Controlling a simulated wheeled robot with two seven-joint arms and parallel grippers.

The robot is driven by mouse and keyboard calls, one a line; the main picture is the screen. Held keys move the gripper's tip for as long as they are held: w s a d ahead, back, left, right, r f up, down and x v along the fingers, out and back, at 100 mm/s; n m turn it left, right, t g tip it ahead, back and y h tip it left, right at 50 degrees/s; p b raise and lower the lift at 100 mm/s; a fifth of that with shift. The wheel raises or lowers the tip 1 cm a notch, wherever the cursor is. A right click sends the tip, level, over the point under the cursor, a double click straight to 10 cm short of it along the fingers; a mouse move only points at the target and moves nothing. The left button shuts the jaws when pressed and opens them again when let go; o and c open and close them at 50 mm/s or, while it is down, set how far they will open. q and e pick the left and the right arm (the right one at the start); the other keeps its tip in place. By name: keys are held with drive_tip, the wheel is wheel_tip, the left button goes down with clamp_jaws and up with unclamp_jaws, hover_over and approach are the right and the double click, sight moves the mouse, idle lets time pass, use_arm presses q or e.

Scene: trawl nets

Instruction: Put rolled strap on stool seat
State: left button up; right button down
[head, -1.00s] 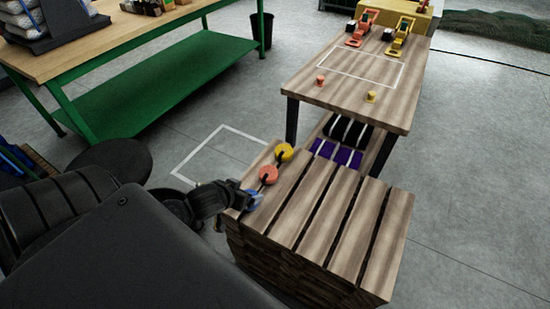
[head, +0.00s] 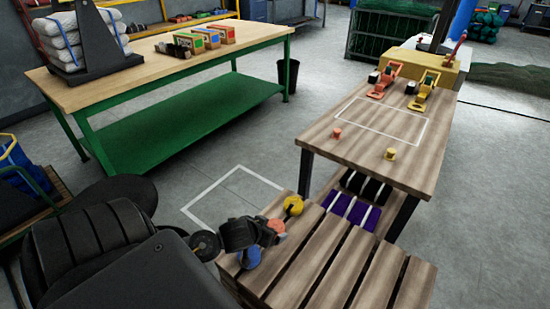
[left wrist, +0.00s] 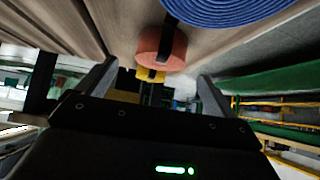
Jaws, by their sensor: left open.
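Three rolled straps lie in a row on the left slat of a wooden pallet stack: yellow (head: 293,205), orange (head: 277,226) and blue (head: 248,257). My left gripper (head: 265,232) is over the row near the blue and orange rolls and hides part of them. In the left wrist view its fingers (left wrist: 155,85) are apart with nothing gripped. That view shows the blue roll (left wrist: 225,10) large at the top, with the orange roll (left wrist: 163,47) and yellow roll (left wrist: 150,75) beyond. I cannot clearly make out a stool seat. My right gripper is not in view.
The pallet stack (head: 330,258) adjoins a wooden table (head: 350,150) with orange and yellow ratchets and small pegs. A green workbench (head: 160,60) stands at the back left. A white square (head: 232,195) marks open grey floor. Purple and black rolls sit beneath the table.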

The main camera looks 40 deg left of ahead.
sight(274, 227)
use_arm(q)
drive_tip(key=b+x, duration=0.1)
drive_tip(key=x, duration=0.4)
drive_tip(key=shift+w, duration=0.1)
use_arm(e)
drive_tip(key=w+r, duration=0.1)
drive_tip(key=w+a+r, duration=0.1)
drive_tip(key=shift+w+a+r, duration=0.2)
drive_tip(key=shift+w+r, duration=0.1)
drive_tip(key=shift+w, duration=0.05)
use_arm(q)
drive_tip(key=c, duration=1.3)
